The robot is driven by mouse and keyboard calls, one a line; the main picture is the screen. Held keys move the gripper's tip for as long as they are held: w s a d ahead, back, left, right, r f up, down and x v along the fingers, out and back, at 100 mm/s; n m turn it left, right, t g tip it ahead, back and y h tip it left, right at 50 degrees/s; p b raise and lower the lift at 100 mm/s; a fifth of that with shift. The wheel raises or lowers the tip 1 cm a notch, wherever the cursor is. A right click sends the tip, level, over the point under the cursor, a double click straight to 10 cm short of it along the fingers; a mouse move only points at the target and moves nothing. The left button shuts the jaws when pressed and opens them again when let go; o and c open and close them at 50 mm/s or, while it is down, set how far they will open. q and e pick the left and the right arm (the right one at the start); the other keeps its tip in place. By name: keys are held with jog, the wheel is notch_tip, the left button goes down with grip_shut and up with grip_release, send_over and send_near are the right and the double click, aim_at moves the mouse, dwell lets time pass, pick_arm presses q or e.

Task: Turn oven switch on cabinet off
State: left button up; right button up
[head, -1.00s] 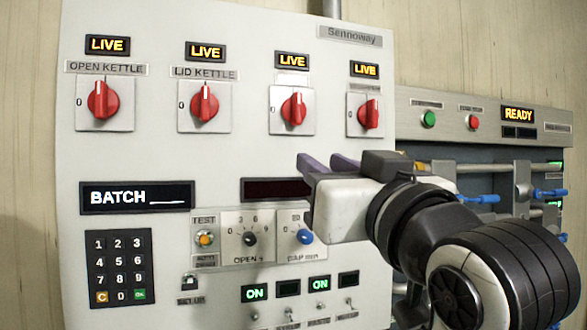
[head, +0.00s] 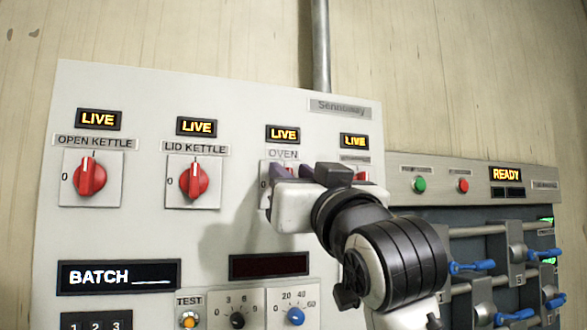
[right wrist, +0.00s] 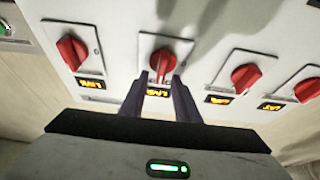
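The oven switch (right wrist: 163,60) is a red rotary knob on a white square plate, under the OVEN label (head: 283,154) and a lit LIVE display (head: 283,134). In the head view my right gripper (head: 294,172) is in front of it and hides most of it. In the right wrist view, which sees the panel upside down, the two dark fingers of my right gripper (right wrist: 159,85) stand apart on either side of the knob's near end. A gap shows between them, and contact cannot be made out. My left gripper is not in view.
The open kettle switch (head: 90,178) and lid kettle switch (head: 194,180) are to the left on the same white cabinet (head: 225,100). A fourth red knob (right wrist: 72,52) is close on the other side. A READY panel (head: 505,175) with blue-handled levers stands at right.

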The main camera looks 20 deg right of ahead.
jog(key=shift+w, duration=0.1)
grip_shut()
jog(key=shift+n, duration=0.4)
jog(key=n+g+y, duration=0.1)
jog(key=n+y, duration=0.1)
jog(key=n, duration=0.3)
jog(key=n+g+y, duration=0.1)
jog(key=n+y, duration=0.1)
jog(key=n, duration=0.3)
jog(key=a+n+g+y, duration=0.1)
jog(key=n+y, duration=0.1)
jog(key=n, duration=0.3)
jog(key=shift+f+n+g, duration=0.25)
jog(key=shift+n+g, duration=0.05)
jog(key=n, duration=0.2)
jog(key=n+g, duration=0.1)
jog(key=n, duration=0.1)
jog(key=n+g, duration=0.1)
jog(key=shift+a+f+n+y, duration=0.1)
jog(key=shift+f+n+y, duration=0.2)
jog(key=shift+n, duration=0.1)
jog(key=shift+g, duration=0.3)
